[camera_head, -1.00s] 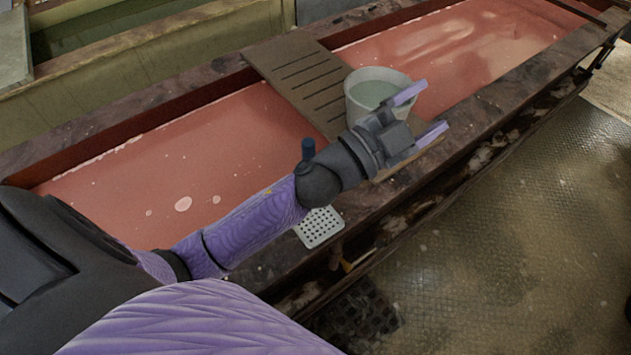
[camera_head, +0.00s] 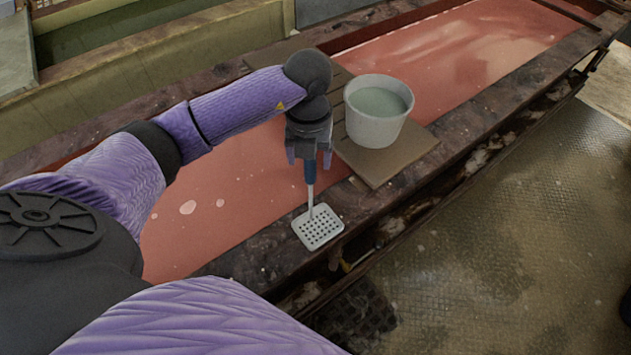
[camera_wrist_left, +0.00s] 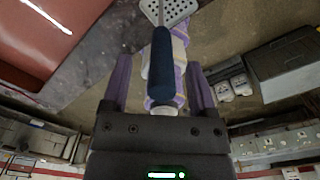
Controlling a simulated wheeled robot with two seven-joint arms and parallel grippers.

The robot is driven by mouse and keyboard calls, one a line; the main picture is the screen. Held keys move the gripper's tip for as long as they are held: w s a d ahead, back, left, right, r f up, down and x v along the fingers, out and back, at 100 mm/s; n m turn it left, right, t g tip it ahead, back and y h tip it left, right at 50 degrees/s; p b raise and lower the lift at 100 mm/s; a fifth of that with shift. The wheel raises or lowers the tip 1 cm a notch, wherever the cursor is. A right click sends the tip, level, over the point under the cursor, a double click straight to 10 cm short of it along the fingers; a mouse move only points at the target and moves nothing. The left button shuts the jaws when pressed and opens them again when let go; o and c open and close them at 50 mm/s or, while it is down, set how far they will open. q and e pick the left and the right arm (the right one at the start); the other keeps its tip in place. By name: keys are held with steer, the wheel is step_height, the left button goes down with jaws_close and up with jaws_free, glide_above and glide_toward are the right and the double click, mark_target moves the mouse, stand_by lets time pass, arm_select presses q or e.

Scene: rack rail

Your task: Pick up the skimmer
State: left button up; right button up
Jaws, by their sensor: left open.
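The skimmer (camera_head: 319,229) has a pale perforated plate resting on the near rim of the trough. Its thin shaft and dark blue handle stand up toward my left gripper (camera_head: 309,155). My left gripper points down over the plate, open, with the handle top between its fingers. In the left wrist view, the blue handle (camera_wrist_left: 162,65) lies between the two spread purple fingers of the left gripper (camera_wrist_left: 160,72), with a gap visible on both sides. Part of the perforated plate shows at the top there. My right gripper is not in view.
A whitish bucket (camera_head: 371,132) of greenish liquid stands on a slotted wooden board (camera_head: 386,168) across the trough, just right of my left gripper. The trough (camera_head: 240,185) holds reddish liquid. A metal-patterned floor (camera_head: 480,240) is open at right.

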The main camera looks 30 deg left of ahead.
arm_select(q)
steer(key=shift+f, duration=0.75)
jaws_close()
steer(key=shift+w, duration=0.1)
step_height(320, 180, up, 10)
steer(key=shift+r, duration=0.1)
step_height(320, 180, up, 3)
steer(key=shift+p, duration=1.25)
